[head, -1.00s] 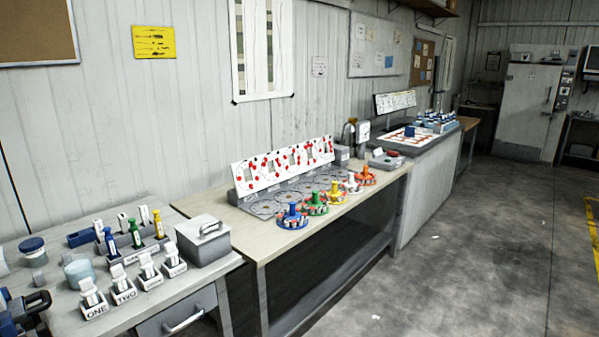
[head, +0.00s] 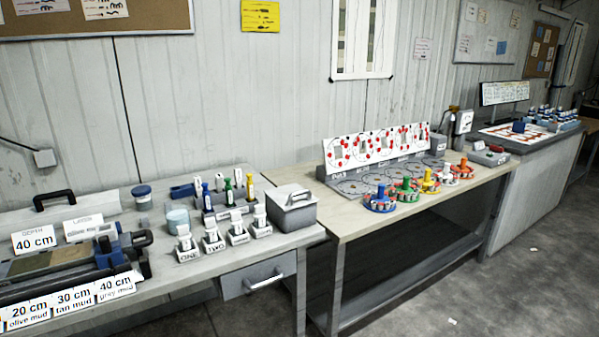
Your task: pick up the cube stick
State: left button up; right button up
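I cannot tell for certain which thing is the cube stick. Neither of my grippers shows in the head view.
A lidded grey box (head: 291,212) stands right of the rack. A long core device (head: 75,262) with depth labels lies at the left. The middle table (head: 345,225) holds several coloured round stands and a dotted board (head: 375,150).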

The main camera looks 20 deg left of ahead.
aim_at(218, 177)
jog(key=i+u, duration=0.1)
jog(key=u, duration=0.5)
jog(key=i+l+u, duration=0.4)
jog(key=l, duration=0.25)
jog(key=l+u, duration=0.25)
jog(key=i+l+u, duration=0.2)
jog(key=l, duration=0.3)
jog(key=l+u, duration=0.2)
jog(key=l, duration=0.15)
